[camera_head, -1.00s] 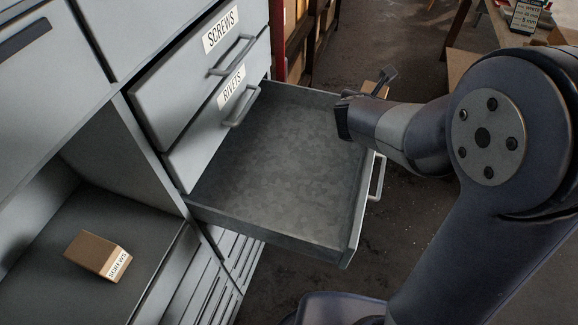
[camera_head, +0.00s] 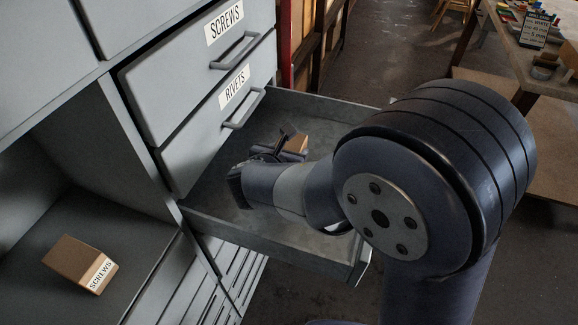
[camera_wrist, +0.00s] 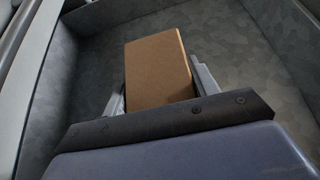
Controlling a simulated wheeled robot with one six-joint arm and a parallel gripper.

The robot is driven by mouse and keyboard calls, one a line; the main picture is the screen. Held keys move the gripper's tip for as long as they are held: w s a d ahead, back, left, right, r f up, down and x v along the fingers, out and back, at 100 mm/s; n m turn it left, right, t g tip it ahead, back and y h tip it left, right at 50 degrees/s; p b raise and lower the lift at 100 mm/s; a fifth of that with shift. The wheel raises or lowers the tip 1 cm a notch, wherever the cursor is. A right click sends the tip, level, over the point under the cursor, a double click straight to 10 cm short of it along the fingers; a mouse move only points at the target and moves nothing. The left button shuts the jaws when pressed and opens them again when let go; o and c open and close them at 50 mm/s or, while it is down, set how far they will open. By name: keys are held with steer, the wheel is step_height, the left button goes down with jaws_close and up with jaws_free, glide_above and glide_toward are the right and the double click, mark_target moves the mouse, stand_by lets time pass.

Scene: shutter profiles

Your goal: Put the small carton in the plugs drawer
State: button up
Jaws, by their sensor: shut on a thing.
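A small brown carton (camera_wrist: 158,68) is between the two fingers of my gripper (camera_wrist: 160,92) in the wrist view. The gripper is shut on it. In the head view my gripper (camera_head: 284,150) and the carton (camera_head: 297,143) are over the open drawer (camera_head: 215,195), towards its far part. The drawer looks empty, and its front label is not in view. I cannot tell whether the carton touches the drawer floor. The wrist hides part of the drawer.
Above the open drawer are shut drawers labelled RIVETS (camera_head: 235,88) and SCREWS (camera_head: 224,26). A second carton marked SCREWS (camera_head: 75,262) lies on the shelf at lower left. A workbench (camera_head: 530,55) stands at upper right.

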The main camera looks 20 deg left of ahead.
steer(key=shift+f, duration=2.2)
steer(key=shift+b, duration=0.3)
steer(key=shift+f, duration=0.2)
steer(key=o, duration=1.1)
steer(key=shift+o, duration=0.2)
steer(key=shift+r, duration=0.15)
steer(key=shift+s+r, duration=0.1)
steer(key=shift+r, duration=0.1)
steer(key=v, duration=1.1)
steer(key=shift+s, duration=0.35)
steer(key=shift+r, duration=0.1)
